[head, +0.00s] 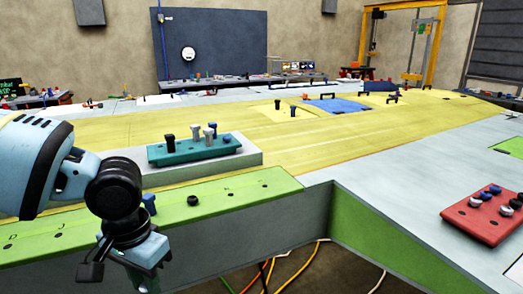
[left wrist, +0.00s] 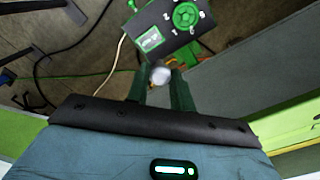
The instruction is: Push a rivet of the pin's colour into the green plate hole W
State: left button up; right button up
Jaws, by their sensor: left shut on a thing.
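The green plate (head: 262,186) runs along the near edge of the yellow wing panel. Its marks are too small to read surely, and I cannot pick out hole W. A black round piece (head: 193,200) sits on the plate, and a blue piece (head: 149,203) shows on it behind my wrist. My left gripper (head: 148,282) points down in front of the plate, at the bottom left of the head view. In the left wrist view its fingers are shut on a pale grey rivet (left wrist: 160,75), clear of any surface. The head view hides that rivet. My right gripper is not in view.
A teal block (head: 225,147) with black and grey pins stands behind the plate. A red tray (head: 468,218) with white, blue and black rivets lies at right. Cables lie on the floor below. A dark box with a green dial (left wrist: 186,15) shows beyond the fingers.

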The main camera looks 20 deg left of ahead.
pick_arm(q)
jog(key=s+a+f+n, duration=0.3)
jog(key=a+f+n, duration=0.1)
jog(key=a, duration=0.3)
jog(key=s+a+f+n, duration=0.3)
jog(key=a+f+n, duration=0.15)
jog(key=a, duration=0.35)
jog(key=w+d+m, duration=0.2)
jog(key=d+m, duration=0.1)
jog(key=d, duration=0.8)
jog(key=w+d+m, duration=0.2)
jog(key=d+m, duration=0.2)
jog(key=d, duration=0.7)
jog(key=shift+w+d+f, duration=0.3)
jog(key=shift+w+d, duration=0.05)
jog(key=shift+w, duration=0.05)
jog(key=shift+d, duration=0.2)
